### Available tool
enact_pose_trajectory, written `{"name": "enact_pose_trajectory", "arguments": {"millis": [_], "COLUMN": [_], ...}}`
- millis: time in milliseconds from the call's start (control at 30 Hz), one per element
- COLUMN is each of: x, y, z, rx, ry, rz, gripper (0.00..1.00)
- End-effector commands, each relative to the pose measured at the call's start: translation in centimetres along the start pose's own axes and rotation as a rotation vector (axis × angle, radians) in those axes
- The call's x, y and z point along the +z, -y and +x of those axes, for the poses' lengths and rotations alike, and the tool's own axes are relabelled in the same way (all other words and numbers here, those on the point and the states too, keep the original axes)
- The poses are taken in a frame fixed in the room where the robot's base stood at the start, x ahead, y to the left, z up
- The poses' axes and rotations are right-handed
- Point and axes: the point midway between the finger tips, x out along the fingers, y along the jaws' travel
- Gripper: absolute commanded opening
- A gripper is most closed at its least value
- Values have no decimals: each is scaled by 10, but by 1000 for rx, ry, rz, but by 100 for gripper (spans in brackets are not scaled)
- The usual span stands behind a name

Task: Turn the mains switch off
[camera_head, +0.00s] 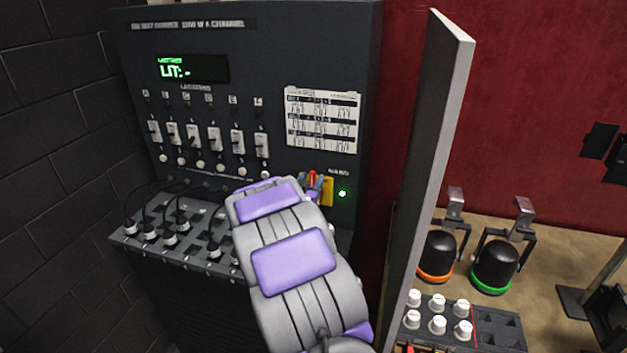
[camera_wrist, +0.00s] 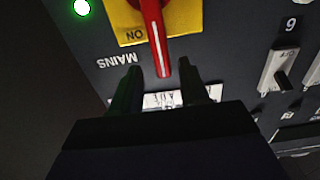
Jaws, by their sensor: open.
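The mains switch is a red handle (camera_wrist: 155,35) on a yellow plate (camera_wrist: 186,22) in the wrist view. The word ON is printed on the plate beside the handle, and MAINS on the panel. In the head view the red handle (camera_head: 312,177) and yellow plate (camera_head: 328,192) show at the lower right of the dark panel, partly hidden by my arm. My gripper (camera_wrist: 160,71) is open, with one dark finger on each side of the handle's tip in the wrist view. I cannot tell whether either finger touches it.
A green lamp (camera_head: 342,194) glows beside the plate. A row of white fader switches (camera_head: 195,135) and a lit green display (camera_head: 193,69) are on the panel. Cables plug into the ledge (camera_head: 195,253) below. A grey upright board (camera_head: 425,150) stands close to the right.

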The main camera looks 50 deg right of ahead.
Motion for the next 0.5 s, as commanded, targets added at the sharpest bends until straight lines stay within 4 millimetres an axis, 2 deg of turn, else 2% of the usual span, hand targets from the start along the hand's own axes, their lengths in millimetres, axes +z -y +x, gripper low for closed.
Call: {"name": "enact_pose_trajectory", "arguments": {"millis": [300,500], "x": [0,2], "y": [-2,-4], "z": [24,27], "rx": [-1,-1], "ry": [1,5], "rz": [4,5], "gripper": [45,45]}}
